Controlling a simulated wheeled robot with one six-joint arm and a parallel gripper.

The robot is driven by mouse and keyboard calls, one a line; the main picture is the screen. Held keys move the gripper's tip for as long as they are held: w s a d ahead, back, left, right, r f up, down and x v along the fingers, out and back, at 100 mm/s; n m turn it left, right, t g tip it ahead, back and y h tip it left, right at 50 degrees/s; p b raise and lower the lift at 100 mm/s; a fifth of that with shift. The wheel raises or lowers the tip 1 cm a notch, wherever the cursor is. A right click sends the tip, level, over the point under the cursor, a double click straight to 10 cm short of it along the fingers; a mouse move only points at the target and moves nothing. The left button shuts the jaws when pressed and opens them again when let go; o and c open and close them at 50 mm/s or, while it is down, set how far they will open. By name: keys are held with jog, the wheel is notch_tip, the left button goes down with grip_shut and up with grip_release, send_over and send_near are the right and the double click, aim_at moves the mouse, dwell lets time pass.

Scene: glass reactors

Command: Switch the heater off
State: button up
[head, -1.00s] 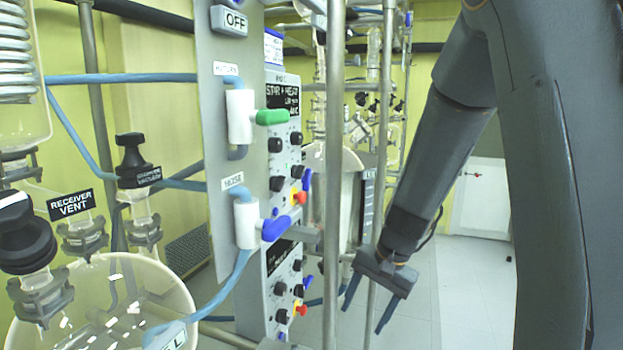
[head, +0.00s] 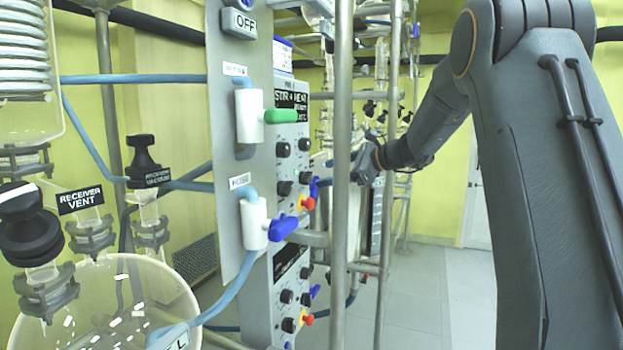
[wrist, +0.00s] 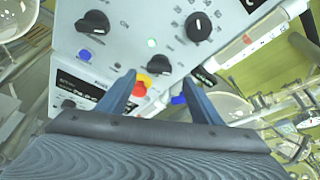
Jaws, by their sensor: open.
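The grey control box labelled "STIR + HEAT" (head: 290,130) stands behind a vertical panel in the head view, with black knobs, blue knobs and a red-yellow button (head: 307,203). My gripper (wrist: 159,78) is open and empty, with its two fingers pointing at the box face in the wrist view. Black knobs (wrist: 198,26) and (wrist: 93,22) lie beyond the fingertips, and another black knob (wrist: 159,64) lies between them. A red-yellow button (wrist: 140,86) shows between the fingers, close to the left one. In the head view my gripper (head: 362,165) is partly behind a metal pole.
A panel (head: 228,150) carries a green-handled valve (head: 292,116) and a blue-handled valve (head: 283,227). A glass vessel (head: 110,290) is at lower left. Open floor lies at the right.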

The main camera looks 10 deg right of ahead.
aim_at(311, 178)
jog(key=p+x, duration=0.1)
jog(key=x, duration=0.5)
jog(key=shift+w+a+f, duration=0.1)
jog(key=shift+a, duration=0.1)
jog(key=c, duration=1)
jog(key=shift+d, duration=0.15)
jog(key=shift+c, duration=0.3)
jog(key=shift+f, duration=0.1)
